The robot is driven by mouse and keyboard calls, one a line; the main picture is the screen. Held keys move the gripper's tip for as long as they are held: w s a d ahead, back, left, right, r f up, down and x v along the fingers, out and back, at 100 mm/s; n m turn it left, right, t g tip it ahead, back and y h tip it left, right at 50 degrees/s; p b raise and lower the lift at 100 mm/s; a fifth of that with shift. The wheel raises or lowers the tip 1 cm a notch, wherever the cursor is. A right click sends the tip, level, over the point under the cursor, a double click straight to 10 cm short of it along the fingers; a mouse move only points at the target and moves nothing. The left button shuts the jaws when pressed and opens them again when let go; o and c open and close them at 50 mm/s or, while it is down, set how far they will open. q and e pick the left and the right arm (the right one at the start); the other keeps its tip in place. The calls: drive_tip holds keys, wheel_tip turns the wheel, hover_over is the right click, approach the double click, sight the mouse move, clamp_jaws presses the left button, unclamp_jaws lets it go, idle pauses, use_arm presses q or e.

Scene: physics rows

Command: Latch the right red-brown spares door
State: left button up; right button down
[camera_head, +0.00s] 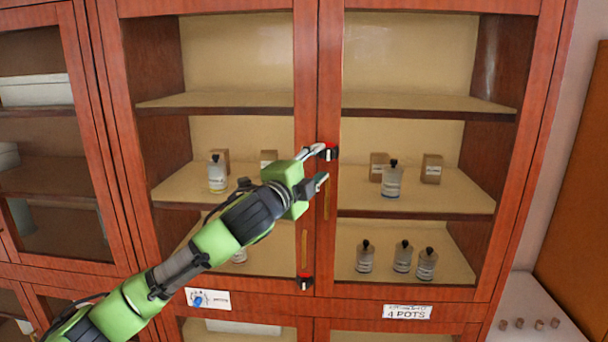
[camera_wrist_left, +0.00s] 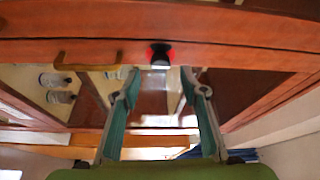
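The right red-brown door (camera_head: 329,60) of the glass-fronted cabinet looks closed, in line with the left door (camera_head: 306,60). A black and red latch (camera_head: 328,152) sits on its inner edge, above a brass handle (camera_head: 326,200). My left gripper (camera_head: 319,166) is open and empty in front of this edge, its upper finger close to the latch. In the left wrist view, the latch (camera_wrist_left: 160,50) with its pale tab lies ahead, between the lines of the two open fingers (camera_wrist_left: 165,82). Contact cannot be told. My right gripper is out of view.
A second black and red latch (camera_head: 304,282) sits low on the left door, under its brass handle (camera_head: 304,248). Bottles and small boxes stand on shelves behind the glass. A "4 POTS" label (camera_head: 407,312) is below the right door. A white surface (camera_head: 540,315) lies at lower right.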

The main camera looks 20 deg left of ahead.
use_arm(q)
drive_tip(key=s+a, duration=0.1)
drive_tip(key=s, duration=0.6)
drive_tip(key=shift+s+f, duration=0.2)
